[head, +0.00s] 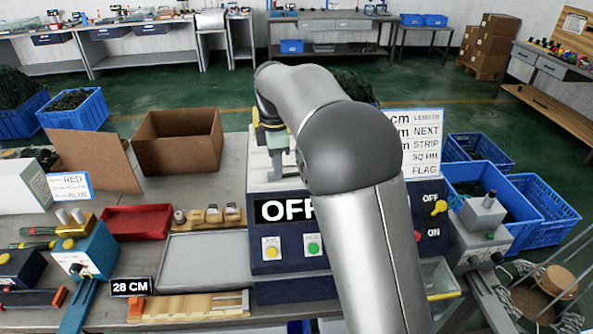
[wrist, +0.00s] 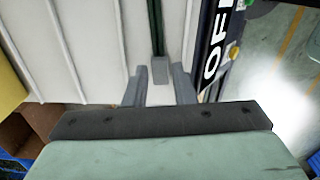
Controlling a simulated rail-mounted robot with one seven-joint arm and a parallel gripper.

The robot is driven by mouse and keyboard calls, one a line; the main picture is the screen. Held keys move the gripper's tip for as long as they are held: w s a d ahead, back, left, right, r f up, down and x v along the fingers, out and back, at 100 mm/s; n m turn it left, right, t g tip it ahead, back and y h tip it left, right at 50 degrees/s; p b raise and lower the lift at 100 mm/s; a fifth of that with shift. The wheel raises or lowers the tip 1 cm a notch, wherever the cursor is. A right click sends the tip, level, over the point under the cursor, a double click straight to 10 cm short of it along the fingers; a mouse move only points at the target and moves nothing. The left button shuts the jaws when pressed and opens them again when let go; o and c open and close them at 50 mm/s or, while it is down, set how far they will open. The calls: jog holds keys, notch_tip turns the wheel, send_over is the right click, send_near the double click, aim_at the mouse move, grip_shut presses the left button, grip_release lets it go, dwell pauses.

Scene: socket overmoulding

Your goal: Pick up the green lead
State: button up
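In the wrist view, a dark green lead (wrist: 154,25) runs down from the top edge along a pale, ridged surface. It ends in a small grey block (wrist: 159,70). My gripper (wrist: 160,77) has its two grey fingers on either side of this block, with narrow gaps showing, so it looks open around the lead's end. In the head view, my gripper (head: 276,172) points down behind the machine with the OFF display (head: 284,252). My arm hides much of that area, and I cannot make out the green lead there.
A white sign board (head: 422,145) stands right of my arm. An open cardboard box (head: 178,140), a red tray (head: 137,222) and a grey tray (head: 208,260) are to the left. Blue crates (head: 545,212) stand at right. A yellow object (wrist: 10,90) is at the wrist view's left edge.

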jog(key=shift+f, duration=0.9)
grip_shut()
jog(key=shift+r, duration=0.1)
